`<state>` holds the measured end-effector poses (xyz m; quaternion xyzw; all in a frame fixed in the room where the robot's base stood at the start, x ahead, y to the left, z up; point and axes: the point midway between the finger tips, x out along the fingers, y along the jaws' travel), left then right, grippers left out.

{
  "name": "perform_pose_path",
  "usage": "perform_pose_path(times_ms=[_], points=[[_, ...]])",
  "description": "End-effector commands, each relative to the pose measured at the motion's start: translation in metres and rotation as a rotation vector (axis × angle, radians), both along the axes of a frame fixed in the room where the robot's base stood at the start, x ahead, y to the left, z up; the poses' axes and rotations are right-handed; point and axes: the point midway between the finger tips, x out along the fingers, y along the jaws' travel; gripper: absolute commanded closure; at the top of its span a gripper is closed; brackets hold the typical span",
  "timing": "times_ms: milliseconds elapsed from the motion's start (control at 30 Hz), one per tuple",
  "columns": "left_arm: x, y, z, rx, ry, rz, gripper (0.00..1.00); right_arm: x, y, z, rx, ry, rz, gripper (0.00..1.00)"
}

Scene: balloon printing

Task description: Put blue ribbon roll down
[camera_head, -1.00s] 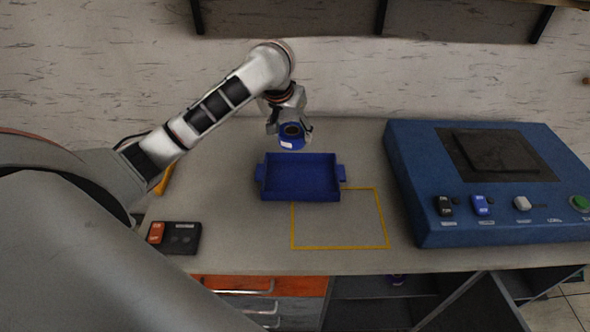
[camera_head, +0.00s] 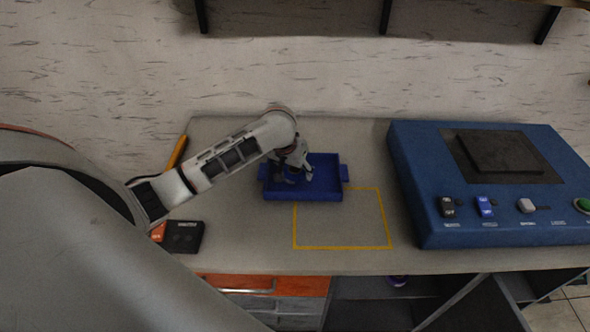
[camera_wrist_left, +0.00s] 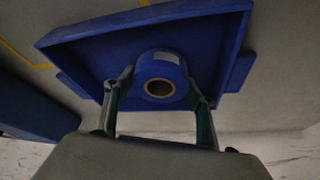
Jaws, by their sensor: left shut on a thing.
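The blue ribbon roll (camera_wrist_left: 161,72) has a brown core and a pale label, and shows in the left wrist view between the two fingers. My left gripper (camera_wrist_left: 158,96) is shut on it, a finger at each side. In the head view my left gripper (camera_head: 294,176) is down in the blue tray (camera_head: 328,194), and the roll (camera_head: 296,173) is mostly hidden behind its fingers. Whether the roll touches the tray floor I cannot tell. My right gripper is not in view.
A yellow outlined square (camera_head: 342,247) is on the table in front of the tray. A large blue machine (camera_head: 415,190) with switches stands at right. A small black box (camera_head: 184,237) lies at left, and an orange-yellow bar (camera_head: 176,152) at the back left.

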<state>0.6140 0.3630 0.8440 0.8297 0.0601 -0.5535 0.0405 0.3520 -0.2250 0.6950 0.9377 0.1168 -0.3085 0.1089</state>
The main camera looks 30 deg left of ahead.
Motion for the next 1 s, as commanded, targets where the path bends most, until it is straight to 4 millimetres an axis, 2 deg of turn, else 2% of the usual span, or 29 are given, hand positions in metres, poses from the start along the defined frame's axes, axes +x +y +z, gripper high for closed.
perform_pose_path(times_ms=[367,400,467,833,1000], points=[[0.000,0.000,-0.003,0.000,-0.001,0.000,0.68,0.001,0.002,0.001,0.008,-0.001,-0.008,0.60],[0.000,0.000,-0.004,0.000,-0.001,0.000,0.40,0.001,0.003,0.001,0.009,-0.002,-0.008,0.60],[0.000,0.000,-0.003,0.000,-0.001,0.000,0.28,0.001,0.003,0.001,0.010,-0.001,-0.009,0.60],[0.000,0.000,-0.001,-0.001,-0.001,0.000,0.28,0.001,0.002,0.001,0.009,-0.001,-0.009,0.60],[-0.005,-0.001,0.016,0.000,-0.002,-0.001,0.28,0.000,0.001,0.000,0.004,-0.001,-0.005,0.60]])
